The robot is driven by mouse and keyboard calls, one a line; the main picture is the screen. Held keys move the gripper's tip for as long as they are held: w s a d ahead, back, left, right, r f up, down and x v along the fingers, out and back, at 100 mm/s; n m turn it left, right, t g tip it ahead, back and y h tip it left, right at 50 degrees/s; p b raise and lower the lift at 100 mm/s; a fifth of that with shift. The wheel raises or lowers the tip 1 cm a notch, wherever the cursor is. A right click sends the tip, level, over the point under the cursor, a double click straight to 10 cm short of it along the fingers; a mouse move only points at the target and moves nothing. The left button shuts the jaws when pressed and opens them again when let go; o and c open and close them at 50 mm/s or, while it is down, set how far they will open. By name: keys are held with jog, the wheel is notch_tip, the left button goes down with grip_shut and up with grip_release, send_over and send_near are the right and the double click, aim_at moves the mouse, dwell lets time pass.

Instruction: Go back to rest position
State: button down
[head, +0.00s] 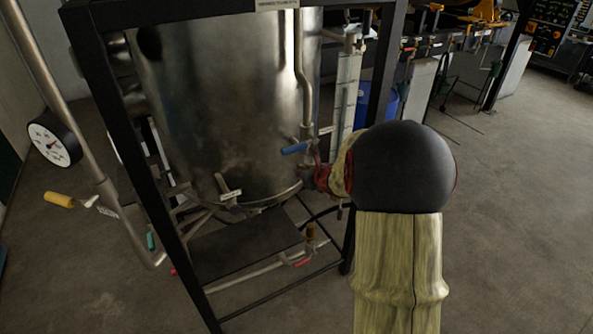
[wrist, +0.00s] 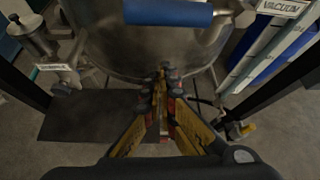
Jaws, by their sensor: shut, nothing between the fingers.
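My gripper (wrist: 163,80) shows in the wrist view with its yellow and dark fingers brought together, and nothing is between them. It points at the lower part of a large steel tank (head: 220,90). A blue-handled valve (wrist: 168,12) crosses the top of the wrist view, just beyond the fingertips in the picture. In the head view the same blue handle (head: 295,148) sits on the tank's right side, left of my arm. My arm in its pale cover stretches forward there and hides most of the gripper. I cannot tell whether the fingers touch anything.
A black frame (head: 97,100) surrounds the tank, with a dark plate (head: 245,245) low inside it. A pressure gauge (head: 54,141) and a yellow-handled valve (head: 59,199) stand at the left. A blue drum (head: 390,103) is behind. The floor at the right (head: 520,220) is clear.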

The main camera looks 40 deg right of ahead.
jog(key=v, duration=0.8)
jog(key=shift+s+d+r, duration=0.2)
jog(key=shift+d+r, duration=0.05)
